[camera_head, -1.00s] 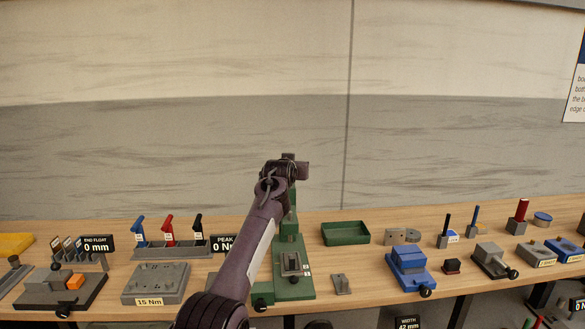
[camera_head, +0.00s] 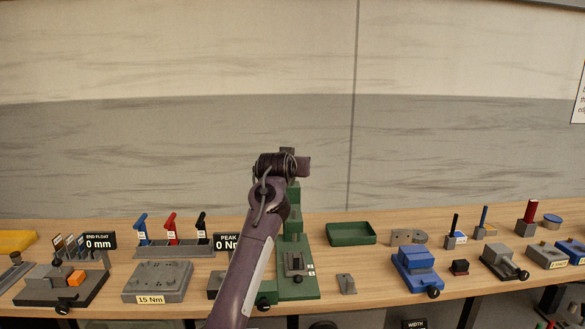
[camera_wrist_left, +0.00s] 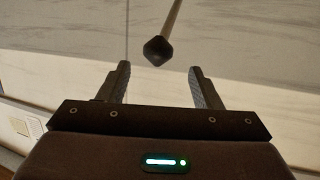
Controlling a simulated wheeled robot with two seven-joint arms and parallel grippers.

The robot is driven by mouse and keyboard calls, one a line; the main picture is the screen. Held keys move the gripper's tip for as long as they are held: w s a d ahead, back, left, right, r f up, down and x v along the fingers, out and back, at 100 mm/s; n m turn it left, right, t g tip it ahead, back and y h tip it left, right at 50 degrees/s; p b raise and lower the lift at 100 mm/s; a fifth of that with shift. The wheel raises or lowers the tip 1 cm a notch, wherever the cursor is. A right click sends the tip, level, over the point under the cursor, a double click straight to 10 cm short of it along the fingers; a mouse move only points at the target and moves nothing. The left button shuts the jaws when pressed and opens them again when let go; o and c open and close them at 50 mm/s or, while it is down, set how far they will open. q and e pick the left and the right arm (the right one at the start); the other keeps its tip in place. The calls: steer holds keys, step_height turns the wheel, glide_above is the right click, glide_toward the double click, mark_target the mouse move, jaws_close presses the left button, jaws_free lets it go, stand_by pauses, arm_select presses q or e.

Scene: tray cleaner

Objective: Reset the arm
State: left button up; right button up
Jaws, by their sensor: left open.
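My left gripper (camera_wrist_left: 158,78) is open in the left wrist view. Its two dark fingers stand apart with nothing held between them. The pale and grey wall shows beyond them. A purple-brown arm of mine (camera_head: 255,245) rises from the bottom middle of the head view. Its upper end is in front of the wall, above the workbench (camera_head: 375,285). The fingertips cannot be made out in the head view. My right gripper is not in view.
A green fixture (camera_head: 297,288) stands behind and beside the arm, partly hidden. A green tray (camera_head: 351,240), a blue vise (camera_head: 418,268) and a grey 15 Nm block (camera_head: 157,281) are on the bench. In the wrist view, a dark-tipped rod (camera_wrist_left: 159,50) appears beyond the fingers.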

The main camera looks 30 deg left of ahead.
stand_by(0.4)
arm_select(q)
step_height(320, 180, down, 21)
steer(key=d+m+g+b, duration=0.1)
steer(key=d+g, duration=0.1)
steer(key=d, duration=0.1)
steer(key=s+d+f+m+g+h+b, duration=0.15)
steer(key=s+f, duration=0.45)
steer(key=f, duration=0.7)
steer(key=s+d+f+g, duration=0.2)
steer(key=s+f, duration=0.3)
steer(key=f, duration=0.9)
steer(key=s+d+f+m+g+h+b, duration=0.1)
steer(key=s+f, duration=0.5)
steer(key=f, duration=0.7)
steer(key=s+d+f+m+g+b, duration=0.1)
steer(key=s+d+f+g, duration=0.1)
steer(key=s+f, duration=0.9)
steer(key=s+d+f+m+g, duration=0.1)
steer(key=s+d+f+g, duration=0.1)
steer(key=s+f, duration=0.9)
steer(key=s+d+f+g+h, duration=0.1)
steer(key=s+f, duration=0.2)
steer(key=s, duration=1.1)
steer(key=s+d+f+g+b, duration=0.1)
steer(key=s+d+f+g, duration=0.1)
steer(key=s, duration=1.3)
steer(key=shift+f+h, duration=0.35)
steer(key=shift+f, duration=0.5)
